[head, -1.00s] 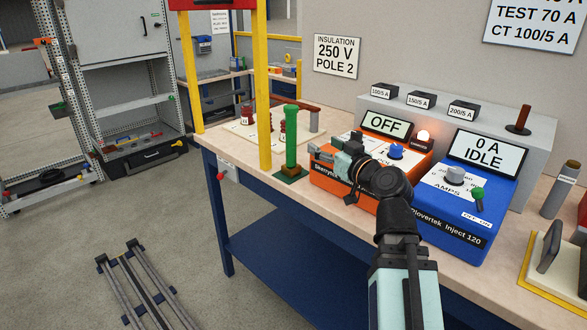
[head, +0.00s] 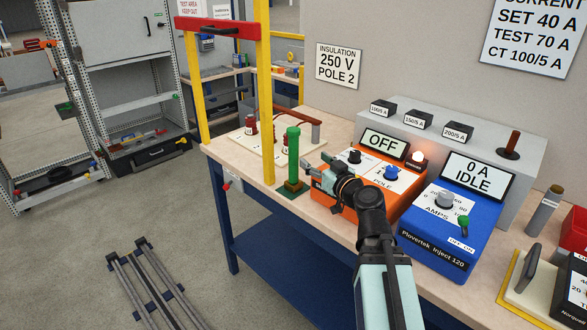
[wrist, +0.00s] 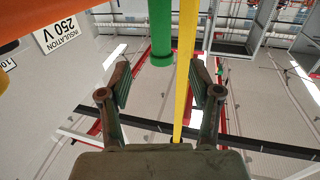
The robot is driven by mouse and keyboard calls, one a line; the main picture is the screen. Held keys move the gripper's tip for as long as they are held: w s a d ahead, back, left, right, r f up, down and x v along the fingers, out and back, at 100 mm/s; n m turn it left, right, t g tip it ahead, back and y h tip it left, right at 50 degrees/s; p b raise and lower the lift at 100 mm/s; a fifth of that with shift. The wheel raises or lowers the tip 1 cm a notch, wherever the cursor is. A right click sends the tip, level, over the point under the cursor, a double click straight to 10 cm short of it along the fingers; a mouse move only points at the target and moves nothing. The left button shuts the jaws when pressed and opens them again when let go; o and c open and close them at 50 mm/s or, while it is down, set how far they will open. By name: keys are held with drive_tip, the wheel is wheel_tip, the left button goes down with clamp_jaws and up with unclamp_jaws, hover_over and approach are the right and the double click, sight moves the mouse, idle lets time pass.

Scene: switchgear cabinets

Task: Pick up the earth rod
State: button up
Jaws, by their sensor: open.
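The green earth rod (head: 293,155) stands upright on a small base (head: 293,188) at the bench's front edge, beside a yellow post. My gripper (head: 311,170) is open and empty, just right of the rod in the head view. In the wrist view, which is upside down, the rod (wrist: 161,32) comes in from the picture's top and its end shows between the two spread fingers (wrist: 162,82). Neither finger visibly touches it. The rod's lower part is outside the wrist view.
A yellow post (head: 264,100) under a red crossbar (head: 215,27) stands close left of the rod; the post (wrist: 186,70) also crosses the wrist view. An orange tester (head: 375,210) sits below my wrist, with a blue injector (head: 450,225) to its right. A terminal board (head: 262,138) lies behind.

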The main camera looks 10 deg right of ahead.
sight(296, 145)
drive_tip(key=shift+w+a+r+p, duration=0.2)
drive_tip(key=shift+w+p, duration=0.2)
drive_tip(key=shift+p, duration=0.95)
drive_tip(key=shift+w+a+r+p, duration=0.15)
drive_tip(key=shift+w+p, duration=0.2)
drive_tip(key=shift+p, duration=0.95)
drive_tip(key=p, duration=0.3)
drive_tip(key=shift+w+f, duration=0.1)
drive_tip(key=shift+w, duration=0.2)
drive_tip(key=p+x, duration=0.1)
drive_tip(key=x, duration=0.1)
drive_tip(key=p+x, duration=0.1)
drive_tip(key=x, duration=0.2)
drive_tip(key=shift+f, duration=0.25)
drive_tip(key=p+x, duration=0.1)
drive_tip(key=x, duration=0.1)
drive_tip(key=p+x, duration=0.2)
drive_tip(key=shift+a+r, duration=0.1)
drive_tip(key=shift+r, duration=0.1)
drive_tip(key=shift+w+a+f+p, duration=0.15)
drive_tip(key=shift+w+a+p, duration=0.05)
drive_tip(key=shift+w+p, duration=0.25)
clamp_jaws()
